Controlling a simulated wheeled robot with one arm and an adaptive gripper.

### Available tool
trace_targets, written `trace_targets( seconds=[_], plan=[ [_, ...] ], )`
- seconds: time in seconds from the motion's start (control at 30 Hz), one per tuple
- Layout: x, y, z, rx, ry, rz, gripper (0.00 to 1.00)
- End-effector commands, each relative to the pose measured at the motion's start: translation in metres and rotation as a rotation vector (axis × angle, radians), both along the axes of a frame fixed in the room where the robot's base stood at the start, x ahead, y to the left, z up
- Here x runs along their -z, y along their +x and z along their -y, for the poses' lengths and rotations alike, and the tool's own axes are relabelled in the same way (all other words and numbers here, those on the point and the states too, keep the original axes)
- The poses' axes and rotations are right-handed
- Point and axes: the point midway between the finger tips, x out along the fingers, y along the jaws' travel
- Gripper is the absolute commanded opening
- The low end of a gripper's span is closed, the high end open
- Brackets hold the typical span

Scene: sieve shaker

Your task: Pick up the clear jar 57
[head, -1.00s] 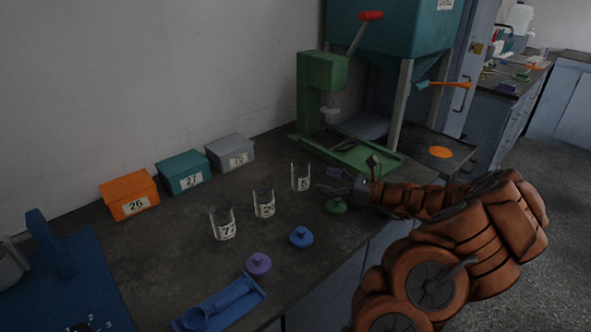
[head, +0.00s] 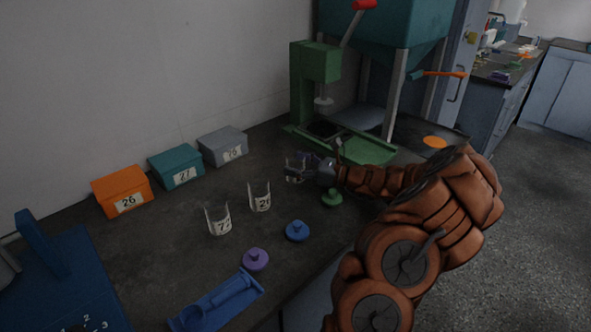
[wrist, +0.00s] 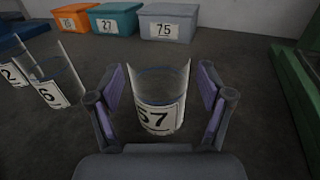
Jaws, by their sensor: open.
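The clear jar 57 (wrist: 160,92) stands upright on the dark bench, its white label facing the wrist camera. In the head view the jar (head: 291,172) is partly hidden by my gripper (head: 300,168). In the wrist view my gripper (wrist: 158,100) is open, with one purple-padded finger on each side of the jar. A gap shows between each finger and the jar, so I see no grip on it.
Two other clear jars (head: 219,220) (head: 260,197) stand to the left. Orange (head: 122,190), teal (head: 176,167) and grey (head: 223,146) boxes line the wall. A green press (head: 315,90) stands behind right. Purple, blue and green lids lie in front.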

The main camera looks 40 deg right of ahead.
Motion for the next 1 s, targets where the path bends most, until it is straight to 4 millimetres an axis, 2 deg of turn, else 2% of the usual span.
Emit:
trace_targets(
  seconds=[0.23,0.87,1.0],
  plan=[
    [-0.0001,0.001,-0.0009,-0.002,0.0,0.0,0.77],
    [-0.0002,0.0008,-0.0009,-0.002,0.001,0.001,0.11],
    [-0.0004,0.0008,-0.0009,-0.002,0.0,0.001,0.11]
  ],
)
